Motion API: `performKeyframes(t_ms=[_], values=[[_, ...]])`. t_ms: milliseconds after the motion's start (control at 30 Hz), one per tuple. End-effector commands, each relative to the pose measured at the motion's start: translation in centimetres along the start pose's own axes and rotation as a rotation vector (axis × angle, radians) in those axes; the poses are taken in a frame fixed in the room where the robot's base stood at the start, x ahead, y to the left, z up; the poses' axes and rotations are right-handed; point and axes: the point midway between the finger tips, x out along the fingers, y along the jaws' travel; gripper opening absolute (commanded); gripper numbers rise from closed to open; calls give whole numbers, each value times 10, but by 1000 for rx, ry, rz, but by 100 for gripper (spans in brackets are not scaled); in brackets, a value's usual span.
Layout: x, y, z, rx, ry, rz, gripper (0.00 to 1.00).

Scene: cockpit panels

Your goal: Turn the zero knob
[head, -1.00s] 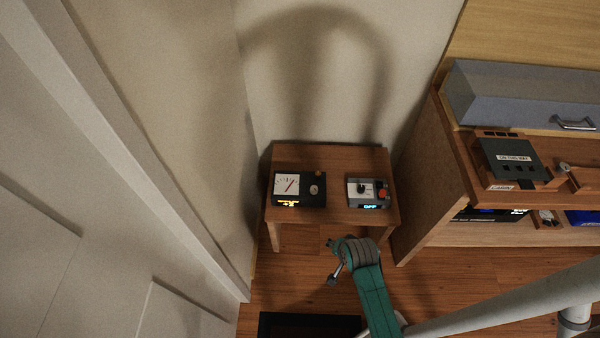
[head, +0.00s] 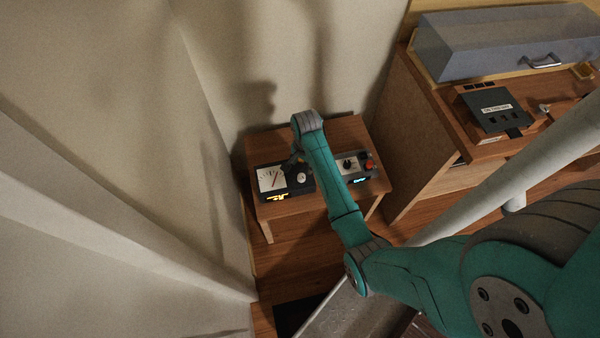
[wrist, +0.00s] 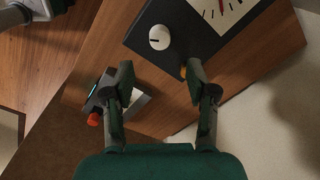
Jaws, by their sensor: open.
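A black meter box (head: 297,190) with a white dial face and red needle stands on the small wooden table. Its round pale knob (head: 301,178) shows beside the dial; in the wrist view the white knob (wrist: 159,37) has a short dark mark. I see no label naming it. My gripper (wrist: 160,72) is open and empty, its fingers apart. In the wrist view the knob lies beyond the fingertips, roughly centred between them. In the head view my gripper (head: 290,163) is over the meter box and partly hidden by my wrist. Contact with the box cannot be told.
A grey box (head: 361,181) with a black knob and a red-orange button (head: 369,165) stands right of the meter; my left finger overlaps it in the wrist view. Walls stand behind and left; a wooden cabinet (head: 425,150) stands right.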

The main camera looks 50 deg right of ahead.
Motion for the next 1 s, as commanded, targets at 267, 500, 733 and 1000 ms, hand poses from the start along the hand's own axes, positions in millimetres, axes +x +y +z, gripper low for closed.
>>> performKeyframes(t_ms=[267,500,733,1000], values=[[50,0,1,-1,-1,2,57],[75,0,0,-2,0,1,57],[80,0,0,-2,1,-1,57],[80,0,0,-2,1,-1,27]])
